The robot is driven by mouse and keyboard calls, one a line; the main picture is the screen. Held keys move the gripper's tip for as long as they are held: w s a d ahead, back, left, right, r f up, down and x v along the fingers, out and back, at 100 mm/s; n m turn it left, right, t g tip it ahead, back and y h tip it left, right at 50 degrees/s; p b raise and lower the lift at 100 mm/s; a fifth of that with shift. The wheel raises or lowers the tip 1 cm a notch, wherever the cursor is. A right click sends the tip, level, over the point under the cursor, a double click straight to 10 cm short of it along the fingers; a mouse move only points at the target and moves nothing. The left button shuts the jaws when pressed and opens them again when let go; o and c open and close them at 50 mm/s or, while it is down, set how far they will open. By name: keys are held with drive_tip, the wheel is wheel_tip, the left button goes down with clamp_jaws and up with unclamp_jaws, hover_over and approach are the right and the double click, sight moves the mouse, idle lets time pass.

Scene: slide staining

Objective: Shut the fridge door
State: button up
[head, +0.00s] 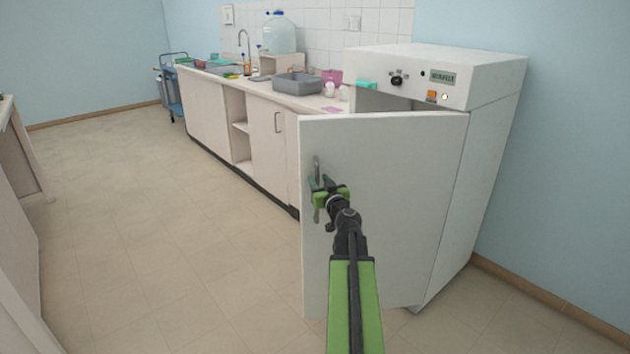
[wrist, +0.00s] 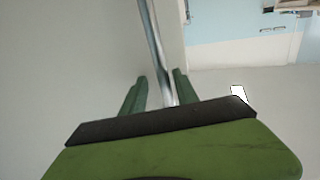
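The fridge (head: 490,140) is a white cabinet at the right, with knobs and a small display on its top panel. Its door (head: 385,200) stands open, swung out toward me, with a dark gap above it. A grey vertical bar handle (head: 317,168) is near the door's left edge. My gripper (head: 318,184) is at this handle. In the wrist view the metal handle (wrist: 155,50) runs between the two green fingers (wrist: 158,90). A gap shows between the bar and the left finger; the right finger is close to the bar. Contact there cannot be told.
A counter (head: 215,110) with a grey basin (head: 297,83), a large water bottle (head: 279,35) and small items runs along the back wall, left of the fridge. A blue trolley (head: 174,90) stands at its far end. The floor (head: 170,230) left of the door is clear.

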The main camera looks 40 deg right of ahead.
drive_tip(key=shift+w+a, duration=0.15)
drive_tip(key=shift+a, duration=0.05)
clamp_jaws()
idle(1.0)
